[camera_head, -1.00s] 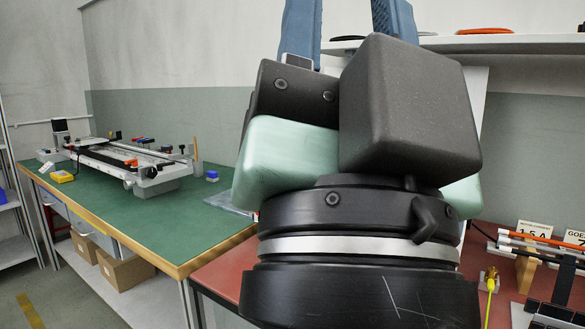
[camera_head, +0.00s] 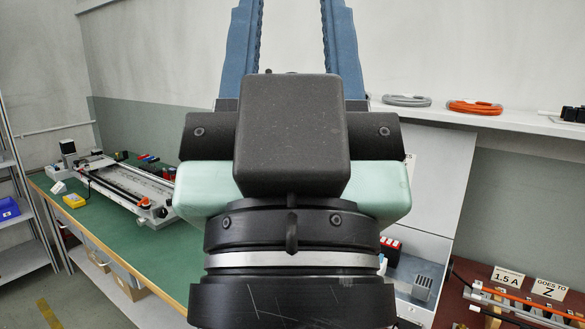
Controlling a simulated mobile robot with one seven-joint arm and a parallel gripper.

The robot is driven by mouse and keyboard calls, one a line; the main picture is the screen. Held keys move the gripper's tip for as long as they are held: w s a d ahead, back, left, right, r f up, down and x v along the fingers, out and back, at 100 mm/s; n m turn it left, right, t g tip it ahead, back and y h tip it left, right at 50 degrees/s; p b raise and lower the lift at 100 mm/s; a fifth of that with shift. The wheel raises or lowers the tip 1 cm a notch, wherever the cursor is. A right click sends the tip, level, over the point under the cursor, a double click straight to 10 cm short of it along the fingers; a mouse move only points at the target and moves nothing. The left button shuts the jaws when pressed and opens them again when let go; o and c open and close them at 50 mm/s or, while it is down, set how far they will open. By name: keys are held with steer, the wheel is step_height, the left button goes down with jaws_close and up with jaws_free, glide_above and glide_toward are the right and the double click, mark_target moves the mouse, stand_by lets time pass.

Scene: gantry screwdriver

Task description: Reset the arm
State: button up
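My gripper (camera_head: 290,25) stands large in the middle of the head view, pointing up and seen from its black wrist side. Its two blue fingers are well apart, with only bare wall showing between them. The top edge of the picture cuts off the fingertips. The gripper is open and looks empty. My wrist and gripper body hide the middle of the scene behind them.
A green-topped workbench (camera_head: 130,250) with a gantry-like rig (camera_head: 118,190) and a yellow box (camera_head: 74,201) is at left. A shelf (camera_head: 470,116) holding grey (camera_head: 407,100) and orange (camera_head: 475,107) cable coils is at right. Labelled cards (camera_head: 508,276) stand below it.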

step_height(320, 180, up, 15)
steer(key=p, duration=1.3)
steer(key=shift+r, duration=0.2)
